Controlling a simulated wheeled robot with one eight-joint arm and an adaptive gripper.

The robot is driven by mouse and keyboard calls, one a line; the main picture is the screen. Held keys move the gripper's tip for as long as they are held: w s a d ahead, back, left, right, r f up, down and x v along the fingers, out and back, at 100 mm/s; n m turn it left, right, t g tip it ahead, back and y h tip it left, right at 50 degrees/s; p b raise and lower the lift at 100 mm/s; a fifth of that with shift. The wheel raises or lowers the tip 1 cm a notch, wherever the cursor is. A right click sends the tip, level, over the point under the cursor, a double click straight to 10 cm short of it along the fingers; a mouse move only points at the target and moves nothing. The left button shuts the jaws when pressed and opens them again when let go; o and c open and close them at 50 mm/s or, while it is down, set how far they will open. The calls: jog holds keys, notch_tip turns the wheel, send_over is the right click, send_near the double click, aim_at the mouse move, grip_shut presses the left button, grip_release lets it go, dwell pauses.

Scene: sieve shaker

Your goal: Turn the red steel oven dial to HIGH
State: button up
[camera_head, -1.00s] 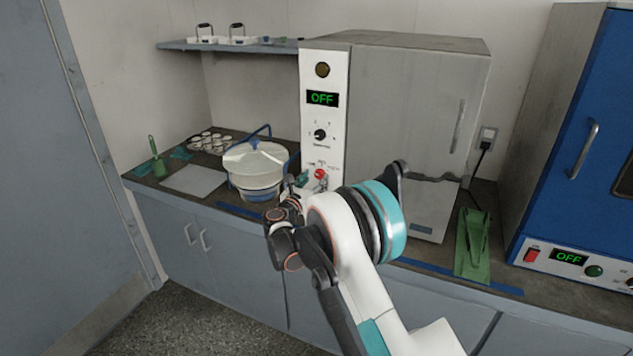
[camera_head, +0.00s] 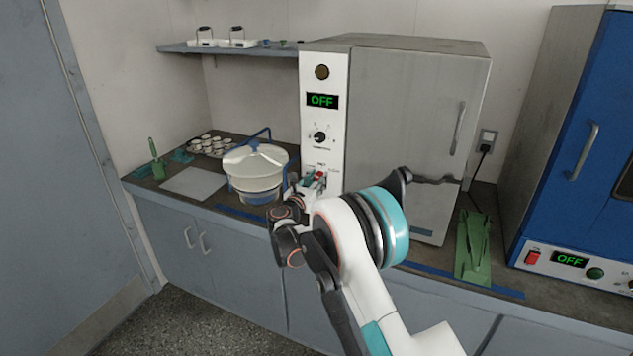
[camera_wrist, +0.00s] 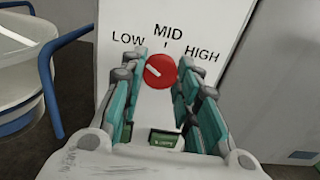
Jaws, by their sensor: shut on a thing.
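The red dial (camera_wrist: 160,71) sits on the white front panel (camera_wrist: 128,24) of the steel oven (camera_head: 420,110). LOW, MID and HIGH are printed around it, HIGH on the right. A white mark shows on the dial's left part, on the LOW side rather than the HIGH side. My gripper (camera_wrist: 163,74) has its teal-padded fingers on the dial's left and right and is shut on it. In the head view the red dial (camera_head: 320,176) is partly hidden by the fingers. The oven display (camera_head: 322,100) reads OFF.
A black knob (camera_head: 320,137) is above the dial on the same panel. A lidded white pot (camera_head: 256,165) with blue handles stands just left of the oven. A green object (camera_head: 473,248) lies on the counter to the right. A blue oven (camera_head: 575,150) stands at far right.

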jog(key=shift+m, duration=0.3)
jog(key=m+b, duration=0.1)
jog(key=m, duration=0.4)
jog(key=m+b, duration=0.1)
jog(key=m, duration=0.5)
jog(key=shift+m, duration=0.4)
jog(key=m+b, duration=0.1)
jog(key=m, duration=1)
jog(key=shift+m, duration=0.3)
jog(key=o, duration=1.1)
